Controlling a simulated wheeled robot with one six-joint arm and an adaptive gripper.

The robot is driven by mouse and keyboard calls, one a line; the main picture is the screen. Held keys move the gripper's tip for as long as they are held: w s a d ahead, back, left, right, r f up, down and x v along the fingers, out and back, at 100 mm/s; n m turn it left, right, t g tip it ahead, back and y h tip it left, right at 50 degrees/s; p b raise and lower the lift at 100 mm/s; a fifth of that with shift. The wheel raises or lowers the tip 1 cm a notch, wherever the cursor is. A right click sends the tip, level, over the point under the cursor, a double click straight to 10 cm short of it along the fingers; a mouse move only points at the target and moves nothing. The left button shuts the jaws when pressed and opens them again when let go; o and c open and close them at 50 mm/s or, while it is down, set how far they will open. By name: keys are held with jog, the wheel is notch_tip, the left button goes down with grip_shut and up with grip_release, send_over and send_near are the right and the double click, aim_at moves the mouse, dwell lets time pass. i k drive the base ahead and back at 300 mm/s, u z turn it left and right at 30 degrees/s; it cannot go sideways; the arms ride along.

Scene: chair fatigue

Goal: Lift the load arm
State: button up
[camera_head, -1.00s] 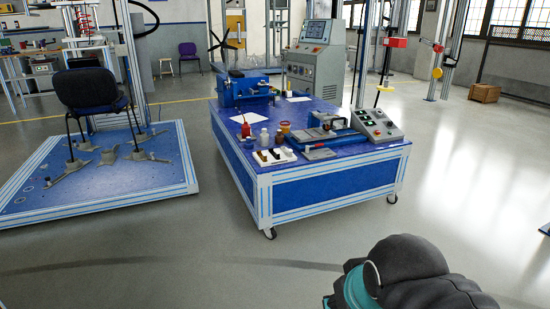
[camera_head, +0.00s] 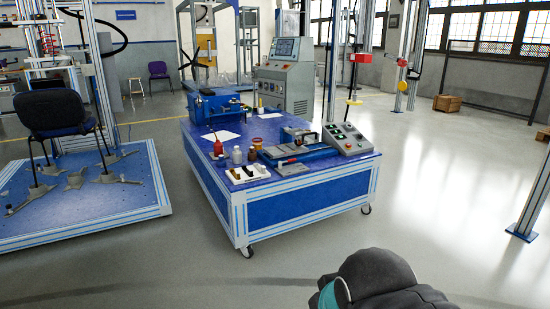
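A dark blue chair (camera_head: 55,112) stands on a blue platform (camera_head: 90,212) at the left, its legs among several grey metal clamps. Behind it rises a test frame (camera_head: 100,85) with a coiled spring and a black hose; the picture's top edge cuts it off. I cannot tell which part of it is the load arm. At the bottom right a dark rounded part of my arm with a teal band shows. My gripper itself is not in view.
A blue wheeled workbench (camera_head: 305,200) stands in the middle, with a vise (camera_head: 215,106), small bottles and a control box (camera_head: 345,139) on it. A console (camera_head: 284,80) stands behind it. An aluminium post (camera_head: 535,200) is at the right. The floor in front is clear.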

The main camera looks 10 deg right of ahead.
aim_at(300, 134)
jog(key=z, duration=0.25)
jog(key=i, duration=2.2)
jog(key=u, duration=0.6)
